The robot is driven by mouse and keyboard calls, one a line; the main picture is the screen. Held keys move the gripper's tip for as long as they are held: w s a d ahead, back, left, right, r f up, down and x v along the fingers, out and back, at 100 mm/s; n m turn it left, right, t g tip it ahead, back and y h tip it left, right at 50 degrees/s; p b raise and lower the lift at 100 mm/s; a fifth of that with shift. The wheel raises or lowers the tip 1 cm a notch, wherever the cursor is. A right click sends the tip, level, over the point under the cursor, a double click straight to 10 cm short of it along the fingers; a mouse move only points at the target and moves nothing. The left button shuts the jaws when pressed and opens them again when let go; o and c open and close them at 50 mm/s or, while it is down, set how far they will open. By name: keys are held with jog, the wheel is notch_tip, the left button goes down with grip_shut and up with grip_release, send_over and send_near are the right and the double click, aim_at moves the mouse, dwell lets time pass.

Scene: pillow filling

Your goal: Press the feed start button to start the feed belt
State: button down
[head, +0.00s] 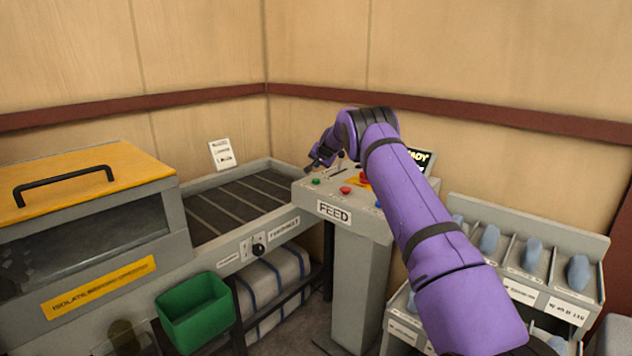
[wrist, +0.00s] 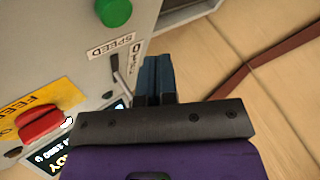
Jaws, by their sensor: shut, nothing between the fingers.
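The feed console (head: 345,212) stands at the end of the belt, with a FEED label on its front. A green button (head: 316,181) sits at its left, and a green button (wrist: 113,12) also shows at the top of the wrist view. My gripper (head: 309,168) hangs over the console's back left part, with its dark fingers (wrist: 155,62) shut and empty. In the wrist view they are right of the SPEED slot (wrist: 118,78) and apart from the green button. The feed belt (head: 240,204) is dark and slatted; I cannot tell whether it runs.
A red button (head: 345,190), a red knob (head: 364,177) and a blue button (head: 378,204) share the panel. A display (head: 419,158) partly reading "READY" is behind my arm. A green bin (head: 196,312) hangs in front; racks (head: 585,242) stand right. Walls close the back.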

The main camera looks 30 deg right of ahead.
aim_at(317, 179)
jog(key=shift+f, duration=1.65)
jog(key=shift+f, duration=0.95)
dwell(1.7)
jog(key=shift+r, duration=0.95)
jog(key=shift+r, duration=2.5)
